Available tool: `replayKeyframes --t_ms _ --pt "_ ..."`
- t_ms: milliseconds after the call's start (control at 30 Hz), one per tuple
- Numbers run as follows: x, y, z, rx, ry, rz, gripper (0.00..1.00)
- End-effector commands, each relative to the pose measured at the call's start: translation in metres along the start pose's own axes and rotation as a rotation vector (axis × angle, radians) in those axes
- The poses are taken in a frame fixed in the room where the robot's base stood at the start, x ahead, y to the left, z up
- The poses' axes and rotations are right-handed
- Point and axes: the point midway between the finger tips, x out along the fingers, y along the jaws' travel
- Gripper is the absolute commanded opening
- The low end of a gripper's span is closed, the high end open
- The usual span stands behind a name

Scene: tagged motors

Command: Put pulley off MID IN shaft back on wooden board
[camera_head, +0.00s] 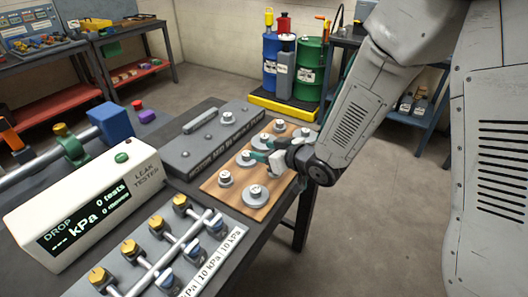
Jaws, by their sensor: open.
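The wooden board (236,198) lies on the dark table and carries several grey round pulleys, among them one at the front (255,196), one at the left (225,178) and one at the back (279,126). My gripper (262,155) is open over the middle of the board, close to the pulleys there; its teal fingers and wrist partly hide them. I cannot tell whether a pulley is between the fingers. A dark grey block (197,150) with small shafts or knobs on top stands just left of the board. Its lettering is too small to read, so the MID IN shaft cannot be made out.
A white leak tester (90,205) and a valve panel (150,255) with yellow and blue handles stand on the table at the left and front. Barrels (308,70) on a yellow-edged pallet stand behind. The floor right of the table is clear.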

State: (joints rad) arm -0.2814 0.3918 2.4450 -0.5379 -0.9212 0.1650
Motion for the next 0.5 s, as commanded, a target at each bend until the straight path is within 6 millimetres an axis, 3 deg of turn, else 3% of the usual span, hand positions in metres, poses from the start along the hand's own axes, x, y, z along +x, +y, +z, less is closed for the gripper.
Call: replayKeyframes --t_ms 333,500 --pt "-0.006 0.004 -0.003 -0.003 -0.007 0.01 0.5" --pt "-0.034 0.036 -0.019 -0.009 -0.11 0.132 0.5"
